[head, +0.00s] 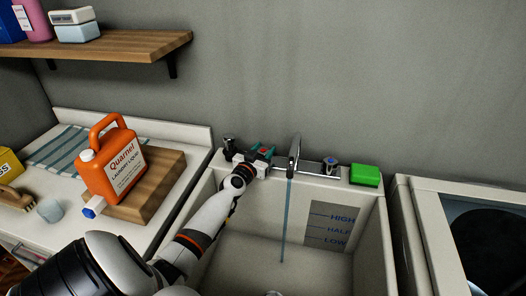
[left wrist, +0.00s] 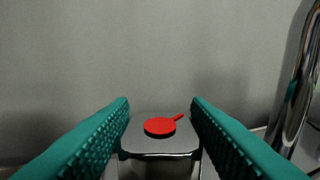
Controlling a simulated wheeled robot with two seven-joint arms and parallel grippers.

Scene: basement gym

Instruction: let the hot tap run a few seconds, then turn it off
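The hot tap's handle is a small grey block with a red disc and pointer (left wrist: 160,126), between the textured teal fingers of my left gripper (left wrist: 160,104). The handle fills the gap and both fingers appear to press its sides. In the head view my left gripper (head: 263,154) is at the left end of the chrome tap and partly hides the handle. The curved spout (head: 294,150) stands to the right. A thin blue stream of water (head: 286,215) falls from it into the white sink (head: 366,215). The blue-marked cold handle (head: 330,164) is farther right. My right gripper is out of view.
A green sponge (head: 364,175) lies on the sink's back rim. An orange detergent jug (head: 108,165) stands on a wooden block (head: 160,190) on the left counter. A white machine (head: 420,215) adjoins the sink at right. A wooden shelf (head: 120,46) hangs upper left.

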